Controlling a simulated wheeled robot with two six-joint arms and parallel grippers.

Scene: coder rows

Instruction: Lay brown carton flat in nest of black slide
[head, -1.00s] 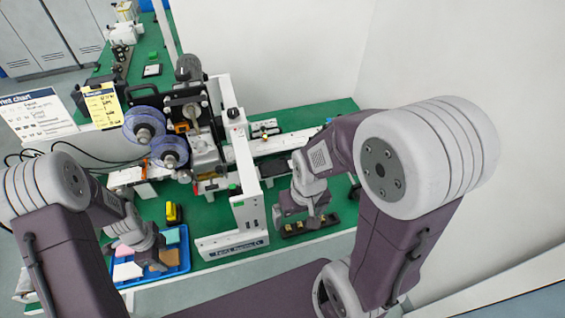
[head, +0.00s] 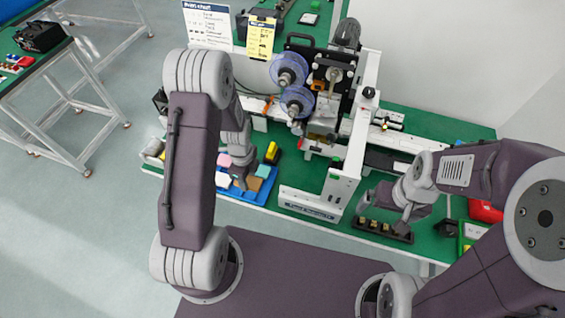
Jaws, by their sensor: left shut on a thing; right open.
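The brown carton (head: 255,184) is at the blue tray (head: 262,200), beside a teal, a pink and a white carton. My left gripper (head: 242,184) points down over the tray and is shut on the brown carton, whose grip is partly hidden. The black slide (head: 386,161) seems to be the dark strip along the white rail right of the machine's upright frame; its nest is too small to make out. My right gripper (head: 404,226) is open and empty, low above a black holder with brass-coloured parts (head: 382,231).
The labelling machine with blue reels (head: 291,69) and a white frame (head: 350,160) stands between my grippers. A yellow object (head: 272,152) stands behind the tray. A red bin (head: 485,211) is at the right. Green table (head: 285,172) shows between tray and frame.

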